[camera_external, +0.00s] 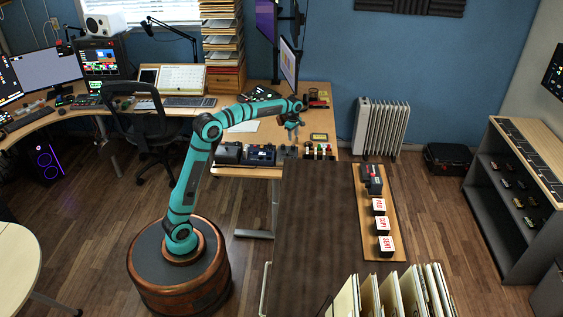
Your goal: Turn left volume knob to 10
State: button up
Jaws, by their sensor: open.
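My gripper (291,127) is above the right part of the wooden desk (240,138), pointing down, its jaws apart. It holds nothing that I can see. Below and left of it, at the desk's front edge, is a dark device with a bluish top (262,155). A black box-like device (228,152) stands beside that on the left. I cannot make out the left volume knob or any scale marks at this size. Whether the gripper touches anything is too small to tell.
Small colored items (319,151) stand at the desk's front right. Two monitors (289,66) rise behind the gripper. A white paper (243,126) lies left of it. A wooden board (366,215) with labelled blocks lies at right, beside a dark brown surface (318,225).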

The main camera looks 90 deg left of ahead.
aim_at(293, 145)
notch_tip(293, 145, down, 8)
jog(key=shift+w+a+r, duration=0.1)
jog(key=shift+r, duration=0.05)
jog(key=shift+c, duration=0.4)
jog(key=c, duration=0.9)
